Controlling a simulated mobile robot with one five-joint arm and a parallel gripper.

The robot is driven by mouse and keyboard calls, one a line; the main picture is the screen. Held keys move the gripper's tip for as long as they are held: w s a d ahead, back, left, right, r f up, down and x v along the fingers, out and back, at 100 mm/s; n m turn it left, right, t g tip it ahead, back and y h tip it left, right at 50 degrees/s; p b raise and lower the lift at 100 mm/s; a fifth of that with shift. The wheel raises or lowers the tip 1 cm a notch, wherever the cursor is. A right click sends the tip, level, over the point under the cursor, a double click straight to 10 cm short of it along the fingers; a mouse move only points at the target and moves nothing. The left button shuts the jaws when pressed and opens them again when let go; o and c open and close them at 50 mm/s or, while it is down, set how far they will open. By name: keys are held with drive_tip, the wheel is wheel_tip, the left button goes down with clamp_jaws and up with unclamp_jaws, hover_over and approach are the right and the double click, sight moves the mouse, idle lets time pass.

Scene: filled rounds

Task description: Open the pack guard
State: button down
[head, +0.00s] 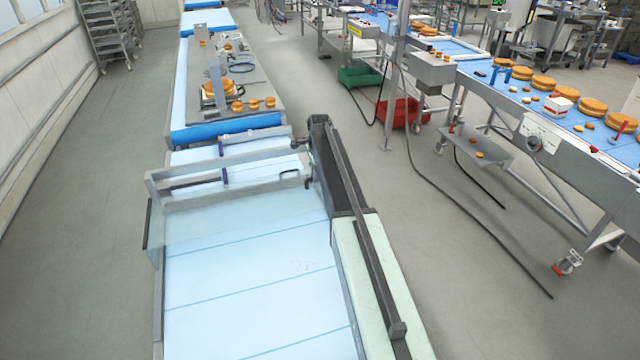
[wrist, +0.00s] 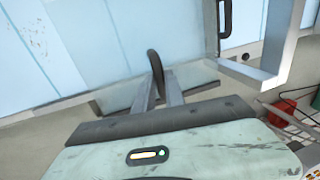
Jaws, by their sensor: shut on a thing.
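The pack guard (head: 235,194) is a clear panel in a metal frame, standing across the pale blue belt near the middle of the head view. A small dark handle (head: 309,182) shows at its right end. In the wrist view my gripper (wrist: 157,80) is shut on a dark curved handle (wrist: 153,58) in front of a clear panel edge. A second black handle (wrist: 224,18) is at the top of the wrist view, apart from my gripper. In the head view my arm reaches in along the belt's right side; the grip itself is hard to make out.
A belt with round orange goods (head: 253,104) lies beyond the guard. Another line (head: 528,95) with orange rounds runs along the right. Grey floor is free on the left and between the lines.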

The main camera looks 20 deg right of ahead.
drive_tip(key=shift+w, duration=0.55)
drive_tip(key=c, duration=1.4)
unclamp_jaws()
wheel_tip(320, 180, up, 8)
drive_tip(key=s+p, duration=0.1)
drive_tip(key=p, duration=0.6)
drive_tip(key=shift+s+f+p, duration=0.15)
drive_tip(key=shift+s+p, duration=0.15)
drive_tip(key=shift+p, duration=0.05)
